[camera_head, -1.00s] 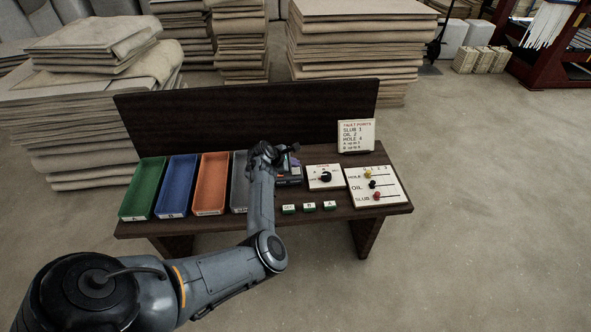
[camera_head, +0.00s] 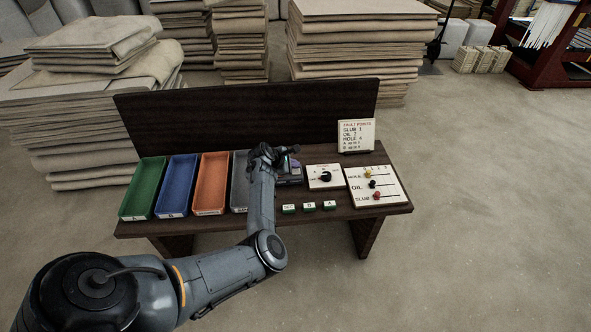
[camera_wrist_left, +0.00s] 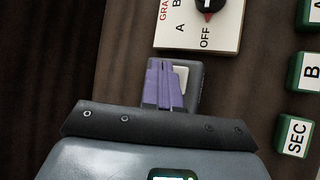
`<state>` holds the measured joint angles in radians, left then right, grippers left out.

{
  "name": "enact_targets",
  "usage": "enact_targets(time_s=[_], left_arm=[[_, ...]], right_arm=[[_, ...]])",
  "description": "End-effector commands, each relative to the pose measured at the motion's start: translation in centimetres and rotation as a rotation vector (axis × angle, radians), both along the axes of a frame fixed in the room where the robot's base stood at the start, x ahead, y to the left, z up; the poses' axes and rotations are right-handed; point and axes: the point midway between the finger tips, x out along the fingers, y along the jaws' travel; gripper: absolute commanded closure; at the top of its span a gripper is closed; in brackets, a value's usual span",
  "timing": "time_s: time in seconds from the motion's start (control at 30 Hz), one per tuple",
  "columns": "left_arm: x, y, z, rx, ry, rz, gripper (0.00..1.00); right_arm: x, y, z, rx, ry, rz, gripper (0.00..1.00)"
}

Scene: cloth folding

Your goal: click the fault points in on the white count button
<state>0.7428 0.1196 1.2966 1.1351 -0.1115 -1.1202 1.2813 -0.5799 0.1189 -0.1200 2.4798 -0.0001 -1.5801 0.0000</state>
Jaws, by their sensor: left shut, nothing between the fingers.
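The white count button (camera_wrist_left: 181,77) is on a small grey counter (camera_wrist_left: 195,88), seen in the left wrist view. My left gripper (camera_wrist_left: 164,82) is shut and empty. Its purple fingers overlap the left part of the button in that view; I cannot tell whether they touch it. In the head view the left gripper (camera_head: 291,152) is over the dark counter (camera_head: 290,175), and the button is hidden there. The fault points card (camera_head: 356,135) stands at the back right of the bench and reads slub 1, oil 2, hole 4. My right gripper is not in view.
A white panel with a black knob (camera_head: 326,176) is right of the counter. A slider board (camera_head: 389,197) marked hole, oil and slub lies farther right. Several green-sided blocks (camera_head: 309,207) line the front. Green (camera_head: 143,190), blue (camera_head: 176,187) and orange (camera_head: 210,184) trays are left.

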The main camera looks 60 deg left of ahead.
Motion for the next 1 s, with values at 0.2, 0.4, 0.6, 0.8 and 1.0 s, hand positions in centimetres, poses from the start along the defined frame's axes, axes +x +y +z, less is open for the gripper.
enact_targets(time_s=[0.2, 0.4, 0.6, 0.8, 1.0], left_arm=[[0.0, 0.0, -0.3, -0.001, 0.0, 0.001, 1.0], [0.0, 0.0, -0.5, -0.001, 0.0, 0.001, 1.0], [0.0, 0.0, -0.5, -0.001, 0.0, 0.0, 1.0], [0.0, 0.0, -0.4, -0.001, 0.0, 0.0, 1.0], [0.0, -0.1, 0.4, -0.002, 0.0, 0.001, 1.0]], right_arm=[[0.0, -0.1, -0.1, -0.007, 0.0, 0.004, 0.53], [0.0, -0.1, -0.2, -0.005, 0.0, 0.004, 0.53], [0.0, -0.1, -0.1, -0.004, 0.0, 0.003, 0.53], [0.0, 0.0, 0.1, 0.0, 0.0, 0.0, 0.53], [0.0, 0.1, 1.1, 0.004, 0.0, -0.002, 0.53]])
